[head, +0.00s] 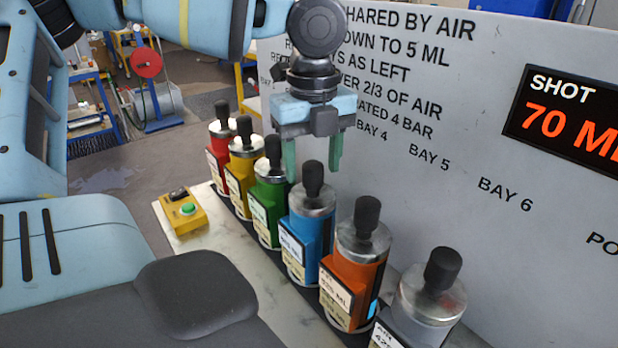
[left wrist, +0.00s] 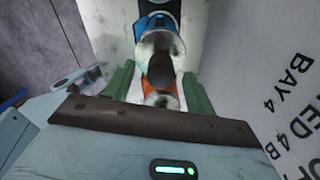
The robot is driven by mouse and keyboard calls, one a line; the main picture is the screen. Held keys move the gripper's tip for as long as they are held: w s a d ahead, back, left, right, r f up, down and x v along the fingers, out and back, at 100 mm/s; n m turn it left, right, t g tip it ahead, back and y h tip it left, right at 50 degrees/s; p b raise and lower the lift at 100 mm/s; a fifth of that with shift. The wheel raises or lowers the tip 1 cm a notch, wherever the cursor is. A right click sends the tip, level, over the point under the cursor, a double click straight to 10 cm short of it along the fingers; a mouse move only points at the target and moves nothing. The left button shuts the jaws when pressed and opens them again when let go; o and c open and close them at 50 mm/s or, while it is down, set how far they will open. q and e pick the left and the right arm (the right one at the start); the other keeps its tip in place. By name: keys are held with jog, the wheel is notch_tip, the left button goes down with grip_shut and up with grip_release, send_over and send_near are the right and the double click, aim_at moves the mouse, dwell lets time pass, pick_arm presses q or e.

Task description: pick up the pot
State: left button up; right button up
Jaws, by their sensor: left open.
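Several flanged pots stand upright in a row, each with a metal lid and black knob: red (head: 214,165), yellow (head: 240,178), green (head: 267,208), blue (head: 305,240), orange (head: 350,285) and a grey one (head: 420,310), cut off by the lower edge. My left gripper (head: 313,174) is open and empty, pointing down above the row near the blue pot's knob. In the left wrist view, its green fingers (left wrist: 160,92) stand on both sides of a black knob, with blue (left wrist: 152,22) and orange parts of pots in line below. No contact is visible. My right gripper is out of view.
A grey lettered panel (head: 450,140) with bay labels rises close behind the row. A dark display (head: 575,120) on it reads SHOT 70 ML. A yellow box with a green button (head: 183,211) sits on the pale bench (head: 225,250), left of the pots.

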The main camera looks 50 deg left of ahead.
pick_arm(q)
jog(key=shift+f, duration=1.3)
jog(key=shift+c, duration=0.4)
grip_shut()
jog(key=shift+w+r, duration=0.1)
jog(key=shift+r, duration=0.05)
